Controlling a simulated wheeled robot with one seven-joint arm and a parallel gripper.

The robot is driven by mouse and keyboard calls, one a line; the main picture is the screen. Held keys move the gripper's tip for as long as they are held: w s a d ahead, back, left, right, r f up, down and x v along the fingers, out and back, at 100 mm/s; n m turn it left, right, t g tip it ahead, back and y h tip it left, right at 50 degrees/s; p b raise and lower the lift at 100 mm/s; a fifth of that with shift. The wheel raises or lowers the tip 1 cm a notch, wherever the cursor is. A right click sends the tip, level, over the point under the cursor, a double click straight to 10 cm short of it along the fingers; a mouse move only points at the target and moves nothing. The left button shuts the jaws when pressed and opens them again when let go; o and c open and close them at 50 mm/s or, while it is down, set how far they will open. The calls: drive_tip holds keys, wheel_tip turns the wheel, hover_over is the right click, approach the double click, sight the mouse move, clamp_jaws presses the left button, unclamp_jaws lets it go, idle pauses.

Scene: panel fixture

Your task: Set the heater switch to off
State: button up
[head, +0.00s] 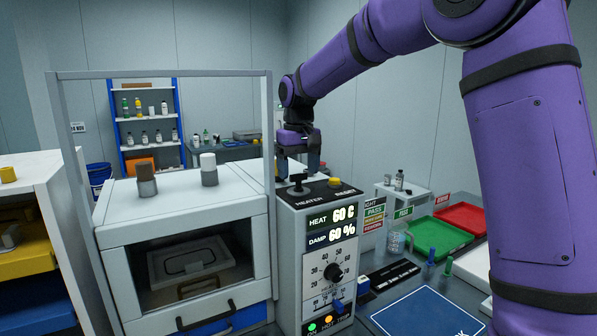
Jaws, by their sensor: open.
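The heater switch (299,184) is a small black toggle on the black top plate of the control box, beside the label HEATER. Its position is hard to tell at this size. My gripper (298,168) points down with its fingers apart, right over the switch. The fingers appear on either side of the switch's top; I cannot tell whether they touch it. The display (331,226) on the box front reads HEAT 60 C and DAMP 60 %.
A yellow reset button (334,182) sits close to the right of the switch. Below are a black dial (333,272), a blue slider (337,305) and lit green and orange lamps. A clear-framed white cabinet (180,225) stands left. Trays (440,236) and a beaker stand right.

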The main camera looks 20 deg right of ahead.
drive_tip(key=shift+f, duration=0.45)
drive_tip(key=c, duration=0.9)
drive_tip(key=shift+c, duration=0.2)
